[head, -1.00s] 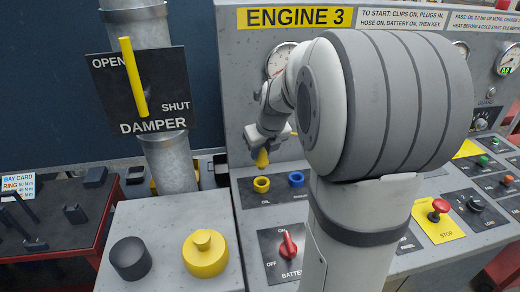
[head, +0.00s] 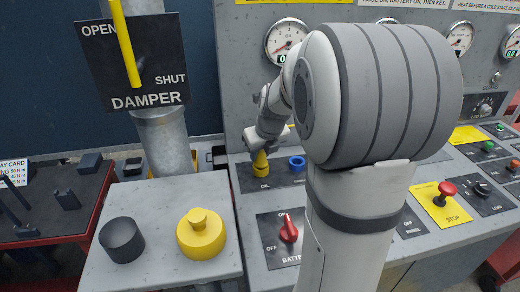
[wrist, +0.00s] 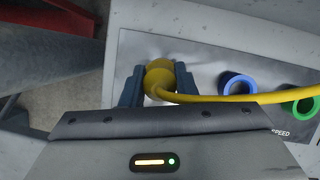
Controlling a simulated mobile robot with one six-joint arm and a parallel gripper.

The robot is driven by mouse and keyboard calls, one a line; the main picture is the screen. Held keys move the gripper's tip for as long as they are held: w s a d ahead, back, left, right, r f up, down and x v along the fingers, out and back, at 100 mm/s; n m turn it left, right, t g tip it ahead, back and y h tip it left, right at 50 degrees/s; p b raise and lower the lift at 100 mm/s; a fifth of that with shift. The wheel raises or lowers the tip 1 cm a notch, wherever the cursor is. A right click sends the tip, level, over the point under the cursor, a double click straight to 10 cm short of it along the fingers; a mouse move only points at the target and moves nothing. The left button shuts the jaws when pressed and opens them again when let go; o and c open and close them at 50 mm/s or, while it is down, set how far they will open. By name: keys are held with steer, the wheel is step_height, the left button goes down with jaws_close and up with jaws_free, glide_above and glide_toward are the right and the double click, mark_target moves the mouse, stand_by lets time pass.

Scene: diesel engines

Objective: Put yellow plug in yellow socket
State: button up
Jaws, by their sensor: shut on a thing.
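My gripper (wrist: 158,86) is shut on the yellow plug (wrist: 159,74), with one dark finger on each side of it. A yellow cable (wrist: 225,99) runs from the plug to the right in the wrist view. In the head view the plug (head: 261,158) is upright, right at the yellow socket (head: 261,170) on the panel marked OIL. The plug and socket line up and seem to touch; how deep the plug sits I cannot tell. In the wrist view the plug and my fingers hide most of the socket.
A blue socket (head: 297,163) stands just right of the yellow one, and a green socket (wrist: 300,102) lies beyond it. A red battery switch (head: 288,232) is in front. A yellow knob (head: 201,234) and a black knob (head: 121,239) stand on the box at left.

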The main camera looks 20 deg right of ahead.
steer(key=shift+f, duration=0.1)
steer(key=o, duration=1.1)
steer(key=v, duration=0.7)
steer(key=shift+s+r+p, duration=0.15)
steer(key=shift+r+p, duration=0.2)
steer(key=shift+r, duration=0.05)
